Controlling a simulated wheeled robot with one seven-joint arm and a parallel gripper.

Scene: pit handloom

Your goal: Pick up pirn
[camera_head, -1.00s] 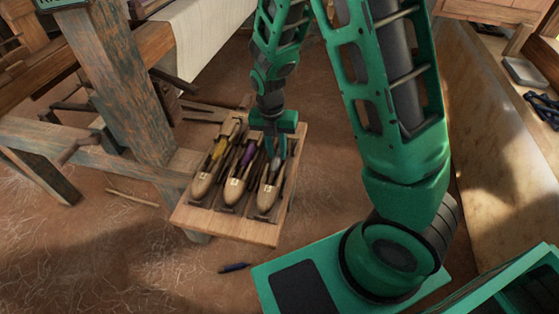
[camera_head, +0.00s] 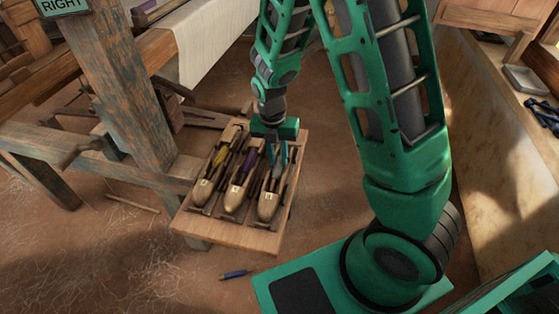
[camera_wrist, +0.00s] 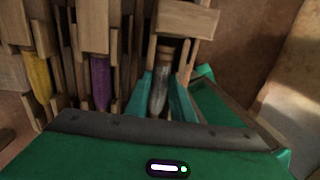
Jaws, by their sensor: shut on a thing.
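A grey pirn (camera_wrist: 159,92) with a brown end lies in the rightmost wooden shuttle (camera_head: 268,206) on a wooden rack. My gripper (camera_head: 278,167) points down into that shuttle; its fingers are shut on the grey pirn, one on each side, in the wrist view (camera_wrist: 161,100). The pirn still appears to be within the shuttle's opening; in the head view the fingers mostly hide it. A purple pirn (camera_head: 250,162) sits in the middle shuttle (camera_head: 233,200), and a yellow pirn (camera_head: 222,154) in the left shuttle (camera_head: 204,190).
The rack (camera_head: 230,234) is beside a worn loom post (camera_head: 125,100) at its left. White cloth (camera_head: 215,45) hangs from the loom behind. A blue pen-like object (camera_head: 234,274) lies on the earthen floor. A ledge with a tray (camera_head: 527,78) and dark tools stands at the right.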

